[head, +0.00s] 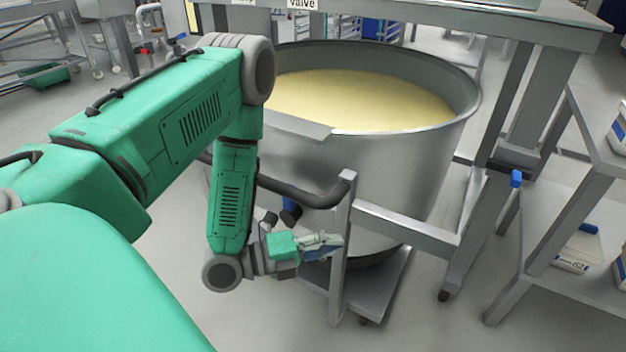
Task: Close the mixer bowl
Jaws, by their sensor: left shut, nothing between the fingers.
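The mixer bowl (400,165) is a large grey metal tub in the middle of the head view, with pale yellow contents (355,98) inside. Its top is uncovered. It stands on a low wheeled base (375,290) with a grey upright post and a dark curved bar (300,194) in front. My left gripper (338,246) is shut and empty, low in front of the bowl, close to the post (341,250). I cannot tell whether it touches the post. My left arm hides the bowl's left side. My right gripper is out of the view.
A shelf rack (560,235) with white containers (578,250) is on the right. Metal tables stand at the far left. Grey floor (440,325) is clear at the front.

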